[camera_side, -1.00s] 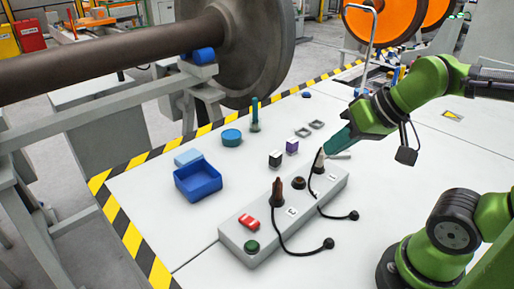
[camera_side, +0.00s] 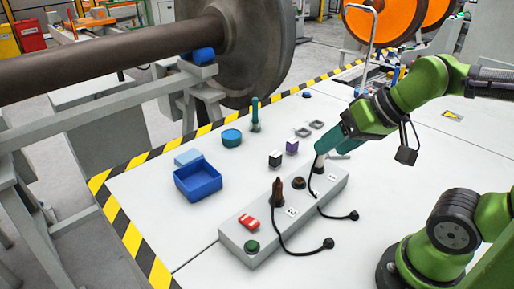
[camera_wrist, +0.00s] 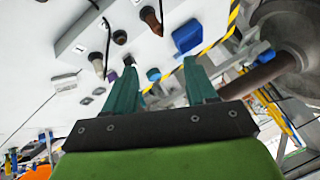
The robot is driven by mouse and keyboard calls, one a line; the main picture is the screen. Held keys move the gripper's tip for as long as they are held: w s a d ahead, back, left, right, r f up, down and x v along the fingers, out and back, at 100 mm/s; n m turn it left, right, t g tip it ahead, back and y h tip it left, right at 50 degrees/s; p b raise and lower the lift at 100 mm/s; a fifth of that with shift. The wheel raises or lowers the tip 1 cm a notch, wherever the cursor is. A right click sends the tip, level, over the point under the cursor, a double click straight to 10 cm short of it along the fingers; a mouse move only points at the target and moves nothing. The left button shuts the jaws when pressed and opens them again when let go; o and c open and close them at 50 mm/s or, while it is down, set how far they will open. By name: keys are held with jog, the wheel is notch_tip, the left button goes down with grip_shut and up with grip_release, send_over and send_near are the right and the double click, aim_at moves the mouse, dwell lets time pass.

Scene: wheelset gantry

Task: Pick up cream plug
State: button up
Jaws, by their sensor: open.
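The cream plug (camera_side: 319,166) stands in the far end of the grey socket strip (camera_side: 262,222), with a black cable hanging from it. It also shows in the wrist view (camera_wrist: 97,64), left of the fingers. My gripper (camera_side: 336,150) has teal fingers that are open and empty. In the side view, it hangs just above and beside the cream plug, and one finger partly covers the plug's top. In the wrist view, the gap between the fingertips (camera_wrist: 158,66) lies to the right of the plug.
A brown plug (camera_side: 277,193) stands in the same strip, with an empty dark socket (camera_side: 298,183) between the plugs. Black cables lie on the table to the right. A blue bin (camera_side: 198,182), teal disc (camera_side: 231,137), black block (camera_side: 275,159) and purple block (camera_side: 292,147) stand beyond the strip.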

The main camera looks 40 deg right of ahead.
jog(key=w+d+n+g+h, duration=0.2)
jog(key=w+d+n+g, duration=0.35)
jog(key=w+d, duration=0.85)
jog(key=shift+m+g, duration=0.75)
jog(key=shift+g, duration=0.1)
jog(key=f, duration=0.4)
jog(key=s+d+f, duration=0.1)
jog(key=f, duration=0.3)
jog(key=s+d+f, duration=0.1)
jog(key=f, duration=0.3)
jog(key=shift+f, duration=0.2)
jog(key=f, duration=0.5)
jog(key=shift+a, duration=0.4)
grip_shut()
